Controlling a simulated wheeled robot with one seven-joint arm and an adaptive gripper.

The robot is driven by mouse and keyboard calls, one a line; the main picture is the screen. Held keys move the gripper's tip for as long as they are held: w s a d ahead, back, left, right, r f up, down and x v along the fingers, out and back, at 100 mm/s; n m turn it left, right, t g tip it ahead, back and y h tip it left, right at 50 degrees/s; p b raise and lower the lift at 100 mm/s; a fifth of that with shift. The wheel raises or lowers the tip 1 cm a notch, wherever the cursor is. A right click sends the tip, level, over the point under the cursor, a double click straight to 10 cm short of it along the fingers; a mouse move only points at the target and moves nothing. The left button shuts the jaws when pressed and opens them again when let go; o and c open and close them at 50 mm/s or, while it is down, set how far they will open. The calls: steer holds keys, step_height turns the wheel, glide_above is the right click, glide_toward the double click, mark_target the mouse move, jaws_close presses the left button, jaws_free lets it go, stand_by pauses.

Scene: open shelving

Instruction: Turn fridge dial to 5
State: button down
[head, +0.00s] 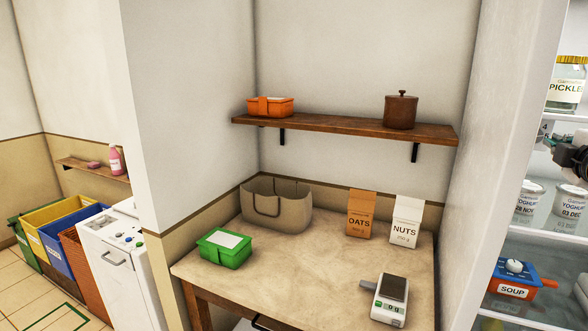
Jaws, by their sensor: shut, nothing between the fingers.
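The open fridge (515,235) stands at the right edge, cut off by the picture. Its dial cannot be made out clearly; a small pale fitting with dark marks (546,128) shows beneath the upper shelf, partly behind my gripper. My gripper (562,150) is a dark shape at the right edge, inside the fridge opening between the upper shelf and the yoghurt pots. It is shut and holds nothing. Whether it touches the dial cannot be seen, and no dial number is readable.
In the fridge are a pickle jar (567,85), yoghurt pots (529,200) and a soup pot (513,286). A wall shelf (340,128) hangs above.

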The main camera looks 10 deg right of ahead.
steer(key=b+x, duration=0.1)
steer(key=x, duration=0.1)
steer(key=shift+w+d, duration=0.15)
steer(key=shift+w, duration=0.1)
steer(key=shift+r, duration=0.1)
steer(key=shift+r, duration=0.15)
steer(key=shift+w, duration=0.2)
stand_by(0.4)
steer(key=shift+w+a+f+b, duration=0.2)
steer(key=shift+f+b, duration=0.4)
steer(key=shift+b, duration=0.85)
stand_by(0.3)
steer(key=shift+s, duration=0.1)
steer(key=d+v, duration=0.1)
steer(key=v, duration=0.5)
steer(key=shift+s+p, duration=0.3)
steer(key=shift+p, duration=0.05)
